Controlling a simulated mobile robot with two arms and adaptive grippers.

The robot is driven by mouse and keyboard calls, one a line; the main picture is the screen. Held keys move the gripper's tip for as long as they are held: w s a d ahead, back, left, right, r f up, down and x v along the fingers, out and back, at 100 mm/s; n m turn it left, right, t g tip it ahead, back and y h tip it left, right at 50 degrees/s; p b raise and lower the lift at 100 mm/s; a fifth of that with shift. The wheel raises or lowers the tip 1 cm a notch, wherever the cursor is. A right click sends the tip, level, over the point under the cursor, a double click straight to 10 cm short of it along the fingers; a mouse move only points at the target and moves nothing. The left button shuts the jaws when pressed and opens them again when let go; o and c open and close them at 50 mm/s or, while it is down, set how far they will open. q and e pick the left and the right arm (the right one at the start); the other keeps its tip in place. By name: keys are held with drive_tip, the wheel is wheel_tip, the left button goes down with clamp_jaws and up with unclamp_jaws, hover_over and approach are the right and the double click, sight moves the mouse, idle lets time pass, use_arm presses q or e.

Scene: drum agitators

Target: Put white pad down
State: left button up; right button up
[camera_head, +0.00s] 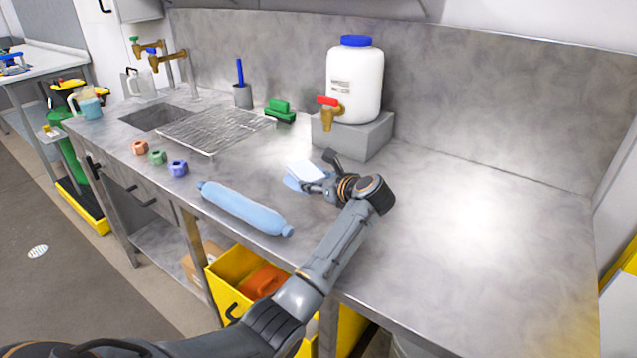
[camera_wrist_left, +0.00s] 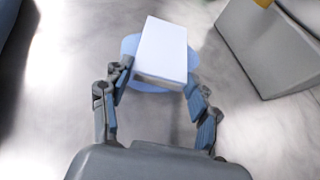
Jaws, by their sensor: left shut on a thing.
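The white pad (camera_head: 303,169) is a small pale block over the steel counter, left of the grey block under the white tank. My left gripper (camera_head: 318,181) is shut on it. In the left wrist view the white pad (camera_wrist_left: 162,48) sits between the two fingers of the left gripper (camera_wrist_left: 157,78). A light blue round piece (camera_head: 291,182) shows under the pad; it also shows in the left wrist view (camera_wrist_left: 130,46). I cannot tell whether it touches the pad or the counter. My right gripper is not in view.
A white tank (camera_head: 355,85) with a blue cap and brass tap stands on a grey block (camera_head: 352,137). A blue roll (camera_head: 244,208) lies along the front edge. A wire rack (camera_head: 215,131), a green brush (camera_head: 280,108) and a sink (camera_head: 155,117) are left. The right counter is clear.

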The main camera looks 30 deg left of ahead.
use_arm(q)
drive_tip(key=shift+w+a+f, duration=0.1)
drive_tip(key=shift+a+f, duration=0.05)
drive_tip(key=shift+f, duration=0.15)
drive_tip(key=o, duration=0.7)
drive_tip(key=shift+o, duration=1)
drive_tip(key=shift+r, duration=0.15)
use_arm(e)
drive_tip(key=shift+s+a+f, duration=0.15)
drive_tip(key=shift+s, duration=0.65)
use_arm(q)
drive_tip(key=shift+d+r, duration=0.15)
drive_tip(key=shift+d, duration=0.15)
drive_tip(key=b+v, duration=0.1)
drive_tip(key=v, duration=1)
drive_tip(key=shift+s+d+r, duration=0.1)
drive_tip(key=shift+s+r, duration=0.15)
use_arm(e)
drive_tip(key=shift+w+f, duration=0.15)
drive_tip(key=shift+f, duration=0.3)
